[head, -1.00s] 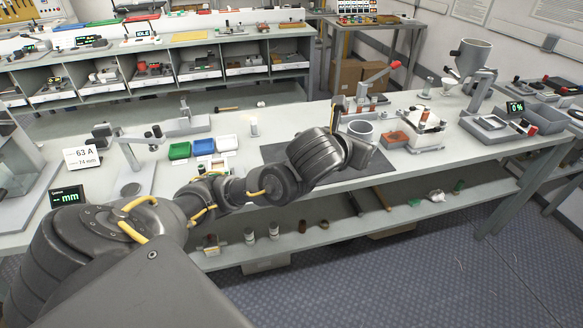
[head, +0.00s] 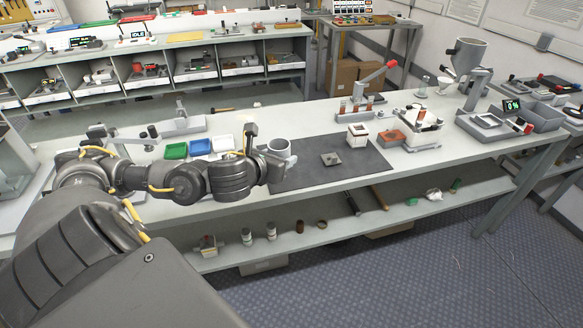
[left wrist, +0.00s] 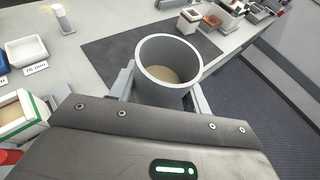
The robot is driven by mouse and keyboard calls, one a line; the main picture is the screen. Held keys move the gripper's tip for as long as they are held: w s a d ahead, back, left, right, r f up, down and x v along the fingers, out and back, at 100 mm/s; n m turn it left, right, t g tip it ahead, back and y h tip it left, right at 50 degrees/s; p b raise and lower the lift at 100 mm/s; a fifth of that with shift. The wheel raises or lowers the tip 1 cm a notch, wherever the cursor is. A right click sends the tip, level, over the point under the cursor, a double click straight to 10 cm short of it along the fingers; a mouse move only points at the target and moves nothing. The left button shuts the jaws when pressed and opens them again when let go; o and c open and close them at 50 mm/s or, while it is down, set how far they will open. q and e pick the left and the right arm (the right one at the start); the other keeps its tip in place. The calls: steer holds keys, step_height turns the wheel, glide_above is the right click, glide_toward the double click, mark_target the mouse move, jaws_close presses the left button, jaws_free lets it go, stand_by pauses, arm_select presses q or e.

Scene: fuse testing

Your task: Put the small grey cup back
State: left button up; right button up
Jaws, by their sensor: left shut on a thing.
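The small grey cup (head: 279,150) is upright at the left end of the dark mat (head: 325,163). In the left wrist view the cup (left wrist: 168,70) shows its open mouth and a tan, sand-like content inside. My left gripper (head: 266,160) is shut on the cup, with one finger on each side of it in the left wrist view (left wrist: 163,90). I cannot tell whether the cup's bottom touches the mat or hangs above it. My right gripper is not in view.
Green, blue and white trays (head: 200,147) stand left of the mat. A press with a red lever (head: 365,92) and a hopper (head: 467,60) stand to the right.

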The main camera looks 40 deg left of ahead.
arm_select(q)
steer(key=w+a+f+p, duration=0.1)
steer(key=w+a+f, duration=0.1)
steer(key=w+f, duration=0.1)
steer(key=w+a+f+p, duration=0.2)
steer(key=w+f, duration=0.1)
steer(key=w, duration=0.1)
steer(key=w+a+f+p, duration=0.1)
steer(key=w+a+f, duration=0.1)
steer(key=w, duration=0.2)
steer(key=shift+w+f, duration=0.35)
steer(key=shift+f, duration=0.05)
steer(key=shift+w+f, duration=0.2)
steer(key=shift+f, duration=0.1)
step_height(320, 180, down, 3)
steer(key=shift+w+a+f+p, duration=0.1)
steer(key=shift+a+p, duration=0.05)
steer(key=shift+p, duration=0.15)
steer(key=shift+f, duration=0.15)
